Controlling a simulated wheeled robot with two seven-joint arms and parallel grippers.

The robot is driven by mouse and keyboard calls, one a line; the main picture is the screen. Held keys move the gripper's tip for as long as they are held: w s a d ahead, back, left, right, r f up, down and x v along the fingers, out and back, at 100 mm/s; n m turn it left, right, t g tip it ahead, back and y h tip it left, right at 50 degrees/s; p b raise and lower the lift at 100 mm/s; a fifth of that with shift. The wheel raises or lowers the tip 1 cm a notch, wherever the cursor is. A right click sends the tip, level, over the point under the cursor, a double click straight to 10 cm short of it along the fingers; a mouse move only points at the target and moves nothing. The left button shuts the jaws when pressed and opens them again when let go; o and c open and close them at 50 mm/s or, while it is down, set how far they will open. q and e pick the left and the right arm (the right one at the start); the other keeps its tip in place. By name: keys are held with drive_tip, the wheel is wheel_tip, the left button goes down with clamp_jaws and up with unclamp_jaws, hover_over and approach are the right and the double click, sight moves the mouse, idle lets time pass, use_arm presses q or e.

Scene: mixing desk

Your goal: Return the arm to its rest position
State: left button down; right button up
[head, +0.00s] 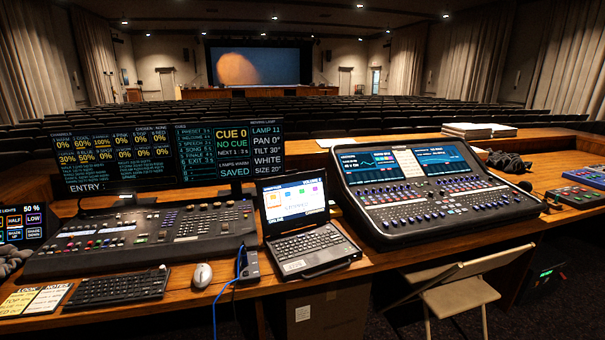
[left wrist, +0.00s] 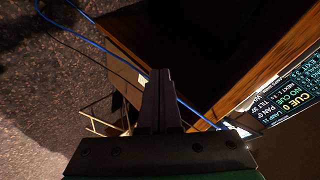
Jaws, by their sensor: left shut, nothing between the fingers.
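My left gripper (left wrist: 160,85) shows in the left wrist view with its two dark fingers together and nothing between them. It hangs in front of the wooden desk edge (left wrist: 235,75), over the dark carpet, and I see no contact with the desk. Neither arm shows in the head view, and my right gripper is in no view.
The wooden desk (head: 180,290) holds a lighting console (head: 140,235), a laptop (head: 305,240), a keyboard (head: 120,287), a mouse (head: 202,275) and a mixing console (head: 430,190). A blue cable (head: 216,310) hangs over the front edge. A folding chair (head: 460,295) stands at front right.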

use_arm(q)
drive_tip(key=s+d+f+n+g+y, duration=0.2)
drive_tip(key=s+f+n+g, duration=0.35)
drive_tip(key=s+f, duration=1.25)
drive_tip(key=s+d+f+n+g, duration=0.2)
drive_tip(key=s+d+f, duration=0.1)
drive_tip(key=s, duration=0.7)
drive_tip(key=s+d+f+n+g+h, duration=0.1)
drive_tip(key=s+d, duration=0.4)
drive_tip(key=s, duration=0.5)
wheel_tip(320, 180, down, 2)
drive_tip(key=shift+s+d+f+n+g, duration=0.15)
drive_tip(key=shift+s+n+g, duration=0.1)
drive_tip(key=shift+n+g, duration=0.4)
